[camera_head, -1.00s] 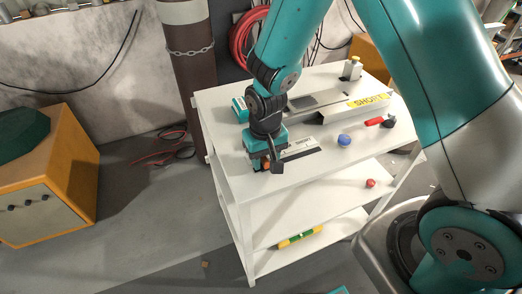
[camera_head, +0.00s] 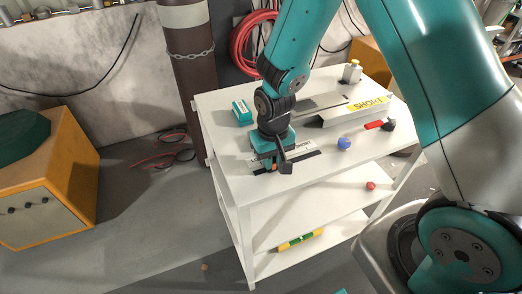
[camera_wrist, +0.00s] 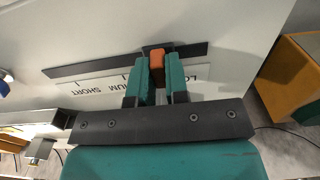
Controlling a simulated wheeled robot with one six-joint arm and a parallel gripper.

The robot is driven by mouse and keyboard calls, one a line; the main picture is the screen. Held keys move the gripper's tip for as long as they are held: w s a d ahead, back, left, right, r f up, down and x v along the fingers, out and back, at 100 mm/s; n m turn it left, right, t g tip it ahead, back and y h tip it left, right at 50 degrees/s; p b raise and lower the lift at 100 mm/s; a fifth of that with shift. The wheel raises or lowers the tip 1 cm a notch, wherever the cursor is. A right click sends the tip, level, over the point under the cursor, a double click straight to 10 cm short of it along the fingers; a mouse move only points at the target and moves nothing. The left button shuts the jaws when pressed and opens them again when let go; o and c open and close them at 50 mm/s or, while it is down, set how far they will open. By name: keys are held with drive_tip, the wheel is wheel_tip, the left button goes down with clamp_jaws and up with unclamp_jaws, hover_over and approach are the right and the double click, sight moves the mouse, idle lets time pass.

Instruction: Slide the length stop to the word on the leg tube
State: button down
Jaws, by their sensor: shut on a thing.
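The leg tube (camera_head: 340,115) lies on the table's far right part and bears a yellow label reading SHORT (camera_head: 369,102). My gripper (camera_head: 275,160) is low over the table, shut on the orange length stop (camera_wrist: 157,59). The stop sits at the dark rail (camera_wrist: 85,68) beside a white scale strip (camera_wrist: 75,92). On the strip, SHORT and part of MEDIUM show left of my fingers in the wrist view, and the start of LONG shows to their right. My fingers hide the marks nearest the stop.
On the white table (camera_head: 225,150) are a teal box (camera_head: 242,112), a blue knob (camera_head: 344,142), a red piece (camera_head: 374,125), a dark knob (camera_head: 388,125) and a yellow-topped block (camera_head: 352,72). A red ball (camera_head: 370,185) and a yellow-green level (camera_head: 299,240) lie on lower shelves.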

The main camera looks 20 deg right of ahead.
sight(311, 155)
drive_tip(key=shift+d, duration=1.2)
drive_tip(key=shift+d+p, duration=0.3)
drive_tip(key=shift+d, duration=1.6)
drive_tip(key=shift+d, duration=2.1)
drive_tip(key=shift+d+p, duration=0.3)
drive_tip(key=shift+d, duration=0.5)
drive_tip(key=c, duration=0.9)
unclamp_jaws()
